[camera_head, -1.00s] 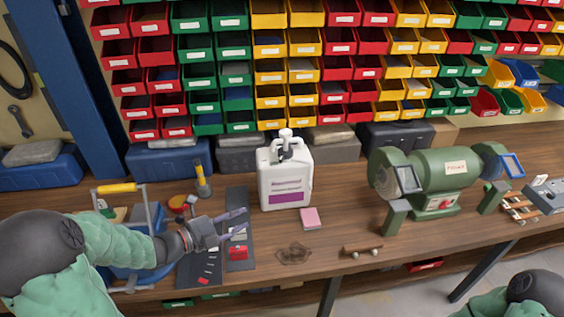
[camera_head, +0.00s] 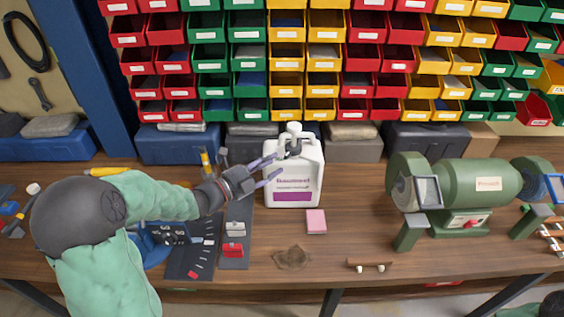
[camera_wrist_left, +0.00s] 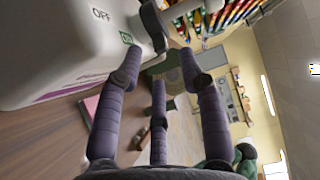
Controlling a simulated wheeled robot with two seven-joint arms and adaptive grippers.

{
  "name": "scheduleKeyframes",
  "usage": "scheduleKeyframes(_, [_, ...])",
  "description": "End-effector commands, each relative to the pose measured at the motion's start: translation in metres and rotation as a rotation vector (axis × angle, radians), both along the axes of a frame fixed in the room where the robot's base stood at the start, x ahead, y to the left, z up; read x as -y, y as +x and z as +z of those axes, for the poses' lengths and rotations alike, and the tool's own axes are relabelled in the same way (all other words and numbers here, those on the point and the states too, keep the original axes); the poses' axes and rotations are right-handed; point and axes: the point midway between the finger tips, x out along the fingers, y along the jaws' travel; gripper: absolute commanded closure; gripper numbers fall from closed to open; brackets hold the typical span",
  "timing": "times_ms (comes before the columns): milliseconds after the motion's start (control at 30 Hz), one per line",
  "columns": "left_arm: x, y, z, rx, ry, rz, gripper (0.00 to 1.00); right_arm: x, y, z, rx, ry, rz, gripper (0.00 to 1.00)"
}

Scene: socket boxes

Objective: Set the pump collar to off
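A white jug (camera_head: 305,175) with a purple-banded label stands upright on the bench, with a pump head on top. The grey pump collar (camera_head: 293,148) sits at the jug's neck. In the left wrist view the jug (camera_wrist_left: 50,45) fills the upper left, with "OFF" in dark letters and a green "ON" mark. A curved grey part (camera_wrist_left: 154,25), probably of the pump, is beside these marks. My left gripper (camera_head: 268,172) is open, its purple fingers spread at the jug's left side; contact cannot be told. The wrist view shows nothing between the fingers (camera_wrist_left: 160,75). My right gripper is out of view.
A pink pad (camera_head: 316,221) lies in front of the jug. A green bench grinder (camera_head: 465,185) stands to the right. Grey and blue boxes and stacked coloured bins line the back. A dark mat (camera_head: 185,262) with small items lies at left. Bench in front of the jug is mostly clear.

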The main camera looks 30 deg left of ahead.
Motion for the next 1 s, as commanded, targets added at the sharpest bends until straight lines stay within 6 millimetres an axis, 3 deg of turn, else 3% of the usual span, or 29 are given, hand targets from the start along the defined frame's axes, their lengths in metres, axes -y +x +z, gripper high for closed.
scheduleKeyframes(300, [0.014,0.035,-0.001,0.001,0.000,-0.002,0.61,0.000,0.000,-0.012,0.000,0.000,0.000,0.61])
scheduleKeyframes(667, [0.015,0.040,0.000,0.000,0.000,0.000,0.61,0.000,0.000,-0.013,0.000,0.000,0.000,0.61])
scheduleKeyframes(700, [0.015,0.040,0.000,0.000,0.000,0.000,0.64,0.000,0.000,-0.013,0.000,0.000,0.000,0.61])
scheduleKeyframes(833, [0.015,0.040,0.000,0.000,0.000,0.000,1.00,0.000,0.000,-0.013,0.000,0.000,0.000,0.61])
scheduleKeyframes(1000, [0.015,0.040,0.001,0.001,0.001,0.000,1.00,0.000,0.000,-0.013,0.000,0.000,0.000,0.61])
